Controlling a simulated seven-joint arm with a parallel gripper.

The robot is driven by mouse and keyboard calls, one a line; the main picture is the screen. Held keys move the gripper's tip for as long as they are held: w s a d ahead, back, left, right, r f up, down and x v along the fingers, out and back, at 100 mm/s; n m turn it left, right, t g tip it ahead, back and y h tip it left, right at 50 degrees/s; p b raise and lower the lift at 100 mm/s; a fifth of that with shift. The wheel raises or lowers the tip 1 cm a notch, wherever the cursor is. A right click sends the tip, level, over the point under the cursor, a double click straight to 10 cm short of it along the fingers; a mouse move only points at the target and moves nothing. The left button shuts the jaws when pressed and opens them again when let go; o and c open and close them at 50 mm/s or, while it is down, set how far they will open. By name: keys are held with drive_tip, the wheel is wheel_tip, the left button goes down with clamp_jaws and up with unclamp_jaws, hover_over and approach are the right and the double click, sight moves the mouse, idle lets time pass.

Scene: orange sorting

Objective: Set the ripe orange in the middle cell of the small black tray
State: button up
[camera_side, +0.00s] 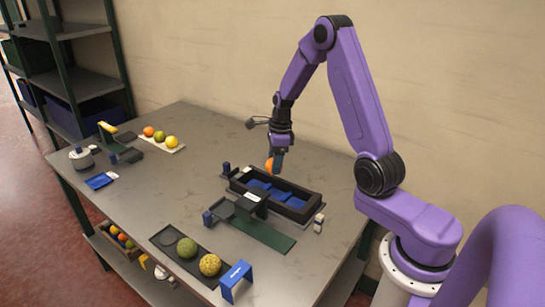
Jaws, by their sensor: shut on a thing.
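My gripper (275,163) is shut on the orange (269,165), which is bright orange and partly hidden behind the fingers. It holds the orange above the back left part of a small black tray (306,213), apart from it. This tray has raised dark walls and blue pads in a row inside. The pads look empty, and the middle one is open to view. The front wall and a grey device standing before it hide part of the inside.
A flat dark tray (203,279) at the front holds a green fruit (187,247) and a bumpy yellow-green fruit (210,265); its left cell is empty. A grey device (240,208) and a blue stand (237,272) are close by. A white tray (175,150) holds three fruits.

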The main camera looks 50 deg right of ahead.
drive_tip(key=shift+f, duration=3.1)
drive_tip(key=o, duration=1.3)
drive_tip(key=shift+c, duration=0.2)
drive_tip(key=shift+r, duration=0.1)
drive_tip(key=shift+r, duration=4.4)
drive_tip(key=shift+a, duration=0.1)
